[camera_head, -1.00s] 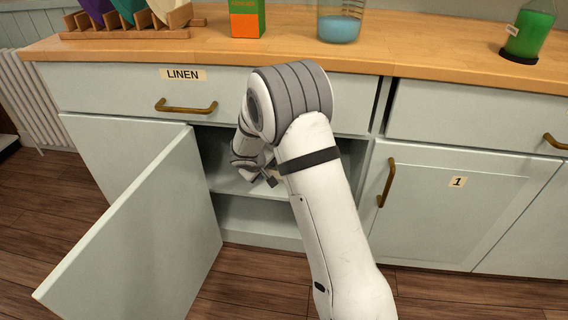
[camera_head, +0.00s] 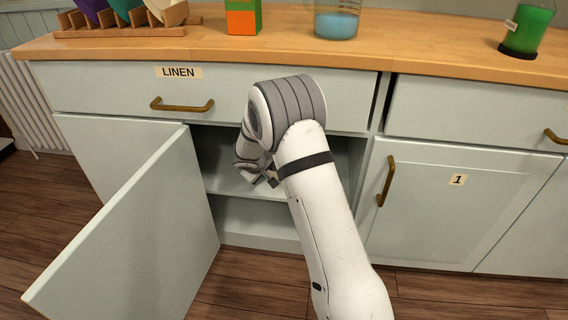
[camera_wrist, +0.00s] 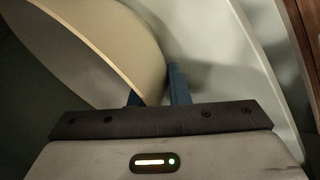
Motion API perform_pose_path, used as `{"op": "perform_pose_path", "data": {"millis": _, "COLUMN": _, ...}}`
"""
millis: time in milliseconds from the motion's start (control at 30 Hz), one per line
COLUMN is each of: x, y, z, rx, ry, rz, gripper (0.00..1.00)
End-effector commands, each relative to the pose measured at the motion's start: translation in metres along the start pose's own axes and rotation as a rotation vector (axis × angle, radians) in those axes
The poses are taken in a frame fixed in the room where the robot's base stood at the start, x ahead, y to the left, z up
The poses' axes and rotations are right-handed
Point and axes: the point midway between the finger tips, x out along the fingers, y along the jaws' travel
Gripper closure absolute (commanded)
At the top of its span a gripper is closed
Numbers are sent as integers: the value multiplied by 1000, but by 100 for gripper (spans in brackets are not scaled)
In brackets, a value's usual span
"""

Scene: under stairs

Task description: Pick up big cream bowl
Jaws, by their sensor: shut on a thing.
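The big cream bowl (camera_wrist: 125,45) fills the upper left of the wrist view, tilted in the picture, with its rim running down to my fingers. My gripper (camera_wrist: 160,90) is shut on the bowl's wall near the rim, one blue finger on each side. In the head view my gripper (camera_head: 268,178) is inside the open cupboard, just above the shelf (camera_head: 225,182). My own arm hides most of it there, and I cannot make out the bowl in that view.
The cupboard door (camera_head: 140,235) stands open at the left. The LINEN drawer (camera_head: 230,98) is shut above the opening. Door 1 (camera_head: 440,200) is shut at the right. A beaker (camera_head: 337,22), an orange-green box (camera_head: 242,16) and a plate rack (camera_head: 120,30) stand on the worktop.

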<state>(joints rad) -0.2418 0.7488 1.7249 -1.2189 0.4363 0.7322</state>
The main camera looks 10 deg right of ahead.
Motion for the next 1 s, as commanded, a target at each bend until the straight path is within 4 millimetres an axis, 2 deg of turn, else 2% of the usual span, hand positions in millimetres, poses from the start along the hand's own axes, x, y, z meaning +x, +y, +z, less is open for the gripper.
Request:
{"op": "perform_pose_path", "data": {"millis": 133, "x": 0, "y": 0, "z": 0, "rx": -1, "ry": 0, "rz": 0, "gripper": 100}}
{"op": "perform_pose_path", "data": {"millis": 767, "x": -2, "y": 1, "z": -2, "rx": -1, "ry": 3, "rz": 1, "gripper": 100}}
{"op": "perform_pose_path", "data": {"millis": 1000, "x": -10, "y": 6, "z": -5, "rx": -1, "ry": 3, "rz": 2, "gripper": 100}}
